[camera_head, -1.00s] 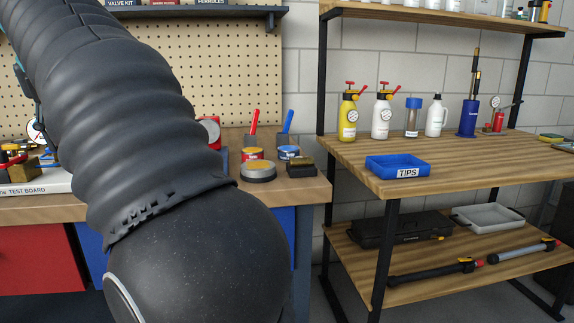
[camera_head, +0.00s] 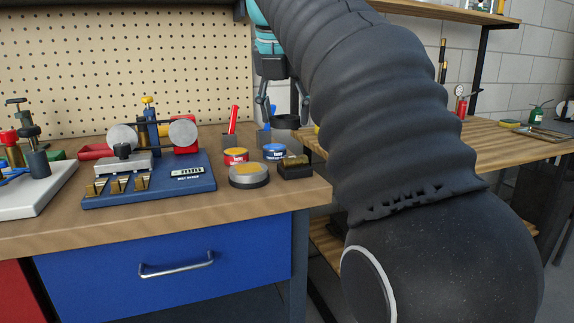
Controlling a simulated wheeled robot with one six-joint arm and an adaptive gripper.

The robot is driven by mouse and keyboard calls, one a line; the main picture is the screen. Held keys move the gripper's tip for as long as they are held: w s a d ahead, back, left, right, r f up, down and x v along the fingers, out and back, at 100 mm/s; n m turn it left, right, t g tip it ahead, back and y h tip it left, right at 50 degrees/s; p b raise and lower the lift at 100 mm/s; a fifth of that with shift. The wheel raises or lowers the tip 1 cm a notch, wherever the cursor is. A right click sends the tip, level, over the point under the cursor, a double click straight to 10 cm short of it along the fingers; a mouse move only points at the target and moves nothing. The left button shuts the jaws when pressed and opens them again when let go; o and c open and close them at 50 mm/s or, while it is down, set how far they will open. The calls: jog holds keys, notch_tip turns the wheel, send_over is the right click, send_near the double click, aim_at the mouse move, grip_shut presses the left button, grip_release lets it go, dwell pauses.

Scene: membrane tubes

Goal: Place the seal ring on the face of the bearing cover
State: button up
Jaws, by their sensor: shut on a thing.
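My gripper (camera_head: 284,112) is at the top centre, above the back right of the workbench. It is shut on a dark ring (camera_head: 285,122), which looks like the seal ring, held level in the air between the fingers. A low round grey piece with a tan top (camera_head: 249,181) sits near the bench's right end, below and left of my gripper. It may be the bearing cover, but I cannot tell for sure. The held ring is apart from it.
A blue test board (camera_head: 150,190) with brass fittings and grey discs stands left on the workbench (camera_head: 130,222). A red-and-yellow tin (camera_head: 236,156), a blue tin (camera_head: 274,152) and a black block with brass (camera_head: 295,168) crowd the round piece. Wooden shelving (camera_head: 500,140) stands right.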

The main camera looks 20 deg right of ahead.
jog(key=shift+w+d+f, duration=0.1)
jog(key=shift+d+f, duration=0.05)
jog(key=shift+d, duration=0.05)
jog(key=b, duration=0.1)
send_over(250, 167)
jog(key=s, duration=0.1)
jog(key=f, duration=0.4)
jog(key=a+f, duration=0.1)
jog(key=f, duration=0.1)
jog(key=shift+s+f, duration=0.15)
jog(key=shift+f, duration=0.2)
jog(key=shift+f+b, duration=1)
jog(key=shift+f, duration=1)
jog(key=shift+f, duration=0.15)
jog(key=o, duration=0.9)
jog(key=p+v, duration=0.4)
jog(key=v, duration=0.8)
jog(key=shift+s, duration=0.1)
